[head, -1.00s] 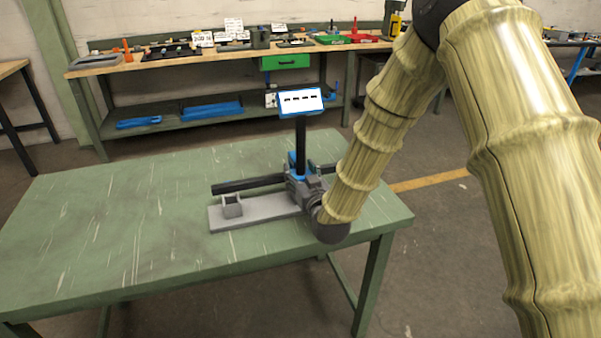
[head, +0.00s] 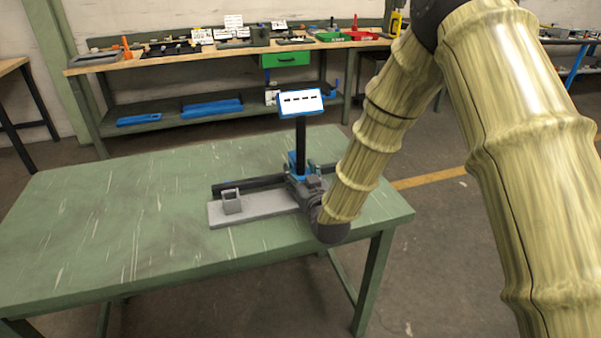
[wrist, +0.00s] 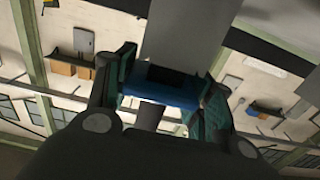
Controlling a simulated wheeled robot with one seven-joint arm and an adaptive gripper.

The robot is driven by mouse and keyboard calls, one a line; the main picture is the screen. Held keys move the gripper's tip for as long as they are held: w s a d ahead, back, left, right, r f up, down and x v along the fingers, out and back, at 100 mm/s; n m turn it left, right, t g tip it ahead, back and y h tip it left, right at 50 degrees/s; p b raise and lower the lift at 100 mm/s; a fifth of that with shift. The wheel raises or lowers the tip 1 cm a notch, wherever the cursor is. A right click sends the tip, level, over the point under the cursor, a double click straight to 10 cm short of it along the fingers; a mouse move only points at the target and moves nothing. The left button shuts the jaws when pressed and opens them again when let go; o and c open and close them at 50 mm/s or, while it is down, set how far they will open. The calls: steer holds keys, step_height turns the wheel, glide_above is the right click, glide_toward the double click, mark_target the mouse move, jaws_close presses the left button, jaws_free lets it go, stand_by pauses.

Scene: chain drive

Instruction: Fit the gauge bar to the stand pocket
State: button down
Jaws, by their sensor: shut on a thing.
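The gauge bar (head: 248,184) is a long dark bar, roughly level, with a blue block (head: 297,165), an upright black post and a white display (head: 301,101). My gripper (head: 303,186) is shut on it near the blue block; the wrist view shows blue (wrist: 160,92) between the fingertips. A grey stand plate (head: 265,205) lies on the green table, with a small square upright pocket (head: 232,202) near its left end. The bar's left part appears just behind and above the pocket. Whether they touch cannot be told. My gripper hides the plate's right end.
The green table (head: 110,230) is bare to the left and front of the stand plate. A workbench (head: 200,60) with trays, tools and cards stands behind, apart from the table. Blue trays lie on its lower shelf. A broad grey piece (wrist: 185,35) fills the upper wrist view.

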steer(key=shift+f+b, duration=0.35)
steer(key=shift+f, duration=0.1)
steer(key=c, duration=0.5)
jaws_free()
steer(key=shift+f, duration=0.2)
steer(key=v, duration=1.2)
steer(key=shift+r, duration=0.15)
